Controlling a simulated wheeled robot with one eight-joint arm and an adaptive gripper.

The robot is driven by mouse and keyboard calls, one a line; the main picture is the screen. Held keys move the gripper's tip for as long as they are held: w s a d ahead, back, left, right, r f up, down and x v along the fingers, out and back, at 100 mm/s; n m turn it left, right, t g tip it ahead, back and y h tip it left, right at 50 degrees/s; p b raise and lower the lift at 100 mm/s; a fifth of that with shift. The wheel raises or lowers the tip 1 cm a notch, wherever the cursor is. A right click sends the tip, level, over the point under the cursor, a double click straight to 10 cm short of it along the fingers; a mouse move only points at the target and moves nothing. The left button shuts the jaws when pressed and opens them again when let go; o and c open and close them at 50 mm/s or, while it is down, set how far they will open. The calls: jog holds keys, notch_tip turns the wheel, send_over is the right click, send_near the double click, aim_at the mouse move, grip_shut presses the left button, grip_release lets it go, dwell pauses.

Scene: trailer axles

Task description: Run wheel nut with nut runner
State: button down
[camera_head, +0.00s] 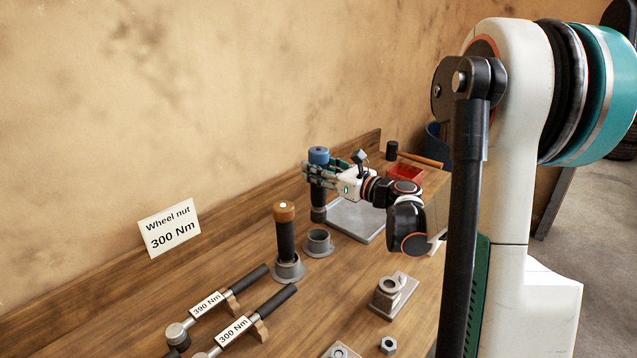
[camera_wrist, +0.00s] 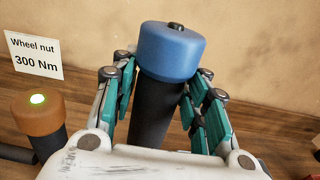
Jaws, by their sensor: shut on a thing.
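My gripper (camera_head: 320,172) is shut on a blue-capped nut runner (camera_head: 318,155) with a dark upright body. In the wrist view the blue cap (camera_wrist: 170,52) stands above the teal fingers of my gripper (camera_wrist: 160,105), with the black body between them. Its lower end shows below my gripper in the head view, near a grey plate; I cannot tell whether it touches anything. An orange-capped nut runner (camera_head: 285,235) with a lit green light stands in a grey holder (camera_head: 289,272). A loose nut (camera_head: 388,345) and a nut-like ring on a block (camera_head: 390,288) lie nearer.
An empty grey ring holder (camera_head: 318,243) is beside the orange runner. Two torque wrenches, labelled 390 Nm (camera_head: 207,304) and 300 Nm (camera_head: 234,331), lie at the front. A sign (camera_head: 169,228) reads "Wheel nut 300 Nm". A grey plate (camera_head: 362,222), red tray (camera_head: 405,173) and mallet (camera_head: 418,160) are behind.

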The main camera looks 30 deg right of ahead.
aim_at(318, 149)
notch_tip(318, 149, up, 10)
jog(key=p, duration=0.2)
jog(key=shift+f+p, duration=0.2)
jog(key=shift+p, duration=0.2)
